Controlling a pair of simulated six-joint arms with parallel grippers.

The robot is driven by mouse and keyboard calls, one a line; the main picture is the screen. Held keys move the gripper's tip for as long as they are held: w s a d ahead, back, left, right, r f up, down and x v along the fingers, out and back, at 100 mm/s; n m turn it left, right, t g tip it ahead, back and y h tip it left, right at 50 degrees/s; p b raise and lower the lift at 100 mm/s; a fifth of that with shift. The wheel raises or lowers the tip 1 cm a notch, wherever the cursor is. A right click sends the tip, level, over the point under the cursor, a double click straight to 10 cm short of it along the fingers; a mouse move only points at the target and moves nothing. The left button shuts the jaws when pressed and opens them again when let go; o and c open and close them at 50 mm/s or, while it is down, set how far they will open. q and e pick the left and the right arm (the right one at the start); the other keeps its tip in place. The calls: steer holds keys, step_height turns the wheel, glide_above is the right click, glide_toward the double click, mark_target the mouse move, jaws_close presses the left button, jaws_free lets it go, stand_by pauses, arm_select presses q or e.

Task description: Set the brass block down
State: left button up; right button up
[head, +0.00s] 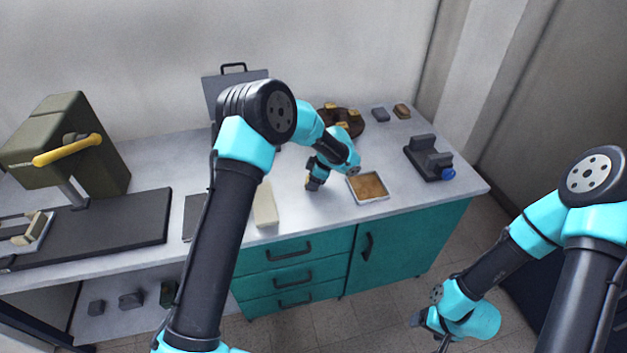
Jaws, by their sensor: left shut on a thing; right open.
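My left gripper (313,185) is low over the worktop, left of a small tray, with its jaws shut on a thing. A small yellowish patch, likely the brass block (307,179), shows at the fingers; most of it is hidden by the gripper. I cannot tell whether it touches the worktop. The shallow tray (353,186) has a pale rim and a tan-brown inside. A round dark brown holder (357,127) behind the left wrist carries several brass-coloured pieces. My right gripper (430,322) hangs in front of the cabinet, above the floor, open and apart from everything.
A dark vise-like fixture (428,158) with a blue knob stands at the right. A grey block (380,114) and a brown block (402,111) lie behind it. A cream bar (265,206) lies left of the gripper. An olive machine (65,150) with a yellow handle fills the left.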

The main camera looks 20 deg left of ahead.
arm_select(q)
steer(key=shift+f, duration=0.1)
steer(key=o, duration=1.3)
steer(key=v, duration=1.2)
